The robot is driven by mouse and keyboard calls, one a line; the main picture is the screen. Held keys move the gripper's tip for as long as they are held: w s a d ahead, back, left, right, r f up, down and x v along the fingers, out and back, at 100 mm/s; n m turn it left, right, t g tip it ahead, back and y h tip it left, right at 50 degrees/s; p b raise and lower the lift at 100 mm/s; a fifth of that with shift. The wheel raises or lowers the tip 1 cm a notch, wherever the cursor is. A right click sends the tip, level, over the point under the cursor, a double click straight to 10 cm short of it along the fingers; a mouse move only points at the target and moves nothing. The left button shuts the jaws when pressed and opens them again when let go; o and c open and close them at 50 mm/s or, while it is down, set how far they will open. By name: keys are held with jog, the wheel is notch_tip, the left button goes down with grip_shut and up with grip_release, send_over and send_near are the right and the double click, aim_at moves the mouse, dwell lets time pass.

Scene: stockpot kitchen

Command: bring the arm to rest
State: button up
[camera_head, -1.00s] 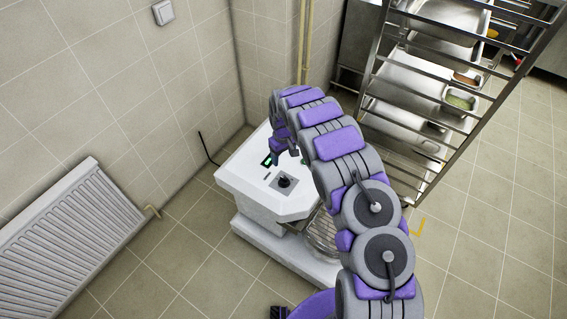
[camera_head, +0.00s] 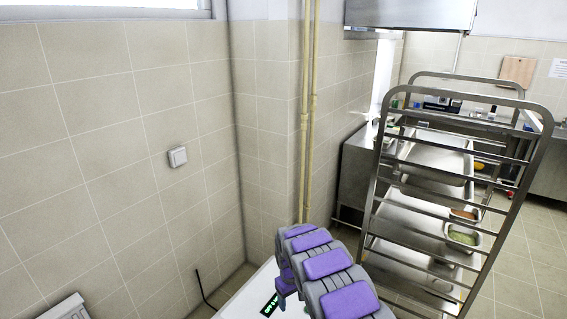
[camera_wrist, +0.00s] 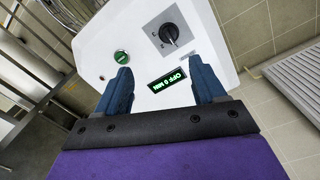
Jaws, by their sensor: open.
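My gripper (camera_wrist: 163,92) is open and empty in the wrist view, its two blue fingers spread apart. Between and beyond the fingers is the white top of a machine (camera_wrist: 205,50). It carries a green round button (camera_wrist: 121,57), a black dial (camera_wrist: 170,35) and a small display (camera_wrist: 167,78) with green letters. In the head view my purple and grey arm rises at the bottom, over the machine's white top (camera_head: 244,297). My fingertips cannot be made out there.
A metal tray rack (camera_head: 500,245) with several trays stands to the right. Yellow pipes (camera_head: 304,130) run down the tiled wall corner behind the machine. A wall switch (camera_head: 177,157) is on the left wall, and a radiator (camera_head: 66,308) shows at the lower left.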

jog(key=s+d+r+m+b, duration=0.1)
jog(key=s+d+r+m, duration=0.1)
jog(key=s+d+r, duration=0.5)
jog(key=s+d+r+m, duration=0.2)
jog(key=s+d+r, duration=0.2)
jog(key=s+r, duration=0.7)
jog(key=s+r+m+g+b, duration=0.1)
jog(key=s+r, duration=0.1)
jog(key=s, duration=1.3)
jog(key=s+r+m+b, duration=0.1)
jog(key=s+r, duration=0.2)
jog(key=s, duration=1.2)
jog(key=shift+d+r+g, duration=0.15)
jog(key=shift+r+g, duration=0.15)
jog(key=shift+g, duration=0.1)
jog(key=shift+c, duration=0.4)
